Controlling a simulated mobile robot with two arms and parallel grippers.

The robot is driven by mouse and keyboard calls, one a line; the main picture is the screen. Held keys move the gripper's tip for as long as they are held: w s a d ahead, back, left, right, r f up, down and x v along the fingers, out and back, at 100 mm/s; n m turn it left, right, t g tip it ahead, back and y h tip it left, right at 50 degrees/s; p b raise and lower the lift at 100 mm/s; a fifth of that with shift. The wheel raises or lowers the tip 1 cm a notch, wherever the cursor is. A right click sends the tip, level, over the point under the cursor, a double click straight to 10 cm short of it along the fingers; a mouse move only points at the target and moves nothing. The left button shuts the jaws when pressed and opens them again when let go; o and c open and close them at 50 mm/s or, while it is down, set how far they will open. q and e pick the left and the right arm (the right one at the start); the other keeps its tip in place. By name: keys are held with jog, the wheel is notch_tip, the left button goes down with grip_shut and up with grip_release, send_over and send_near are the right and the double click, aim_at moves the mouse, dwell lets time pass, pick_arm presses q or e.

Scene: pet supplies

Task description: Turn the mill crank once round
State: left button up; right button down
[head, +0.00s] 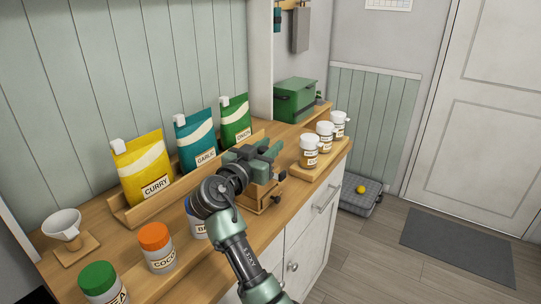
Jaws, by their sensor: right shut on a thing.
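The wooden mill (263,197) stands near the front edge of the counter, right of the pouches. My right arm reaches in from the bottom. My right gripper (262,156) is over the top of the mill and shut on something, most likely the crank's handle. The crank and the grip on it are hidden behind the gripper and wrist, so I cannot tell which way the crank points. My left gripper is out of view.
CURRY (147,169), GARLIC (197,140) and ONION (236,121) pouches stand in a wooden rack behind. Jars with orange (157,248) and green (103,283) lids stand front left, beside a white dripper (64,225). White-lidded jars (310,151) stand on a board at right.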

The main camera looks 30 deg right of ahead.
dwell(0.4)
jog(key=c, duration=1.1)
grip_release()
jog(key=shift+c, duration=0.2)
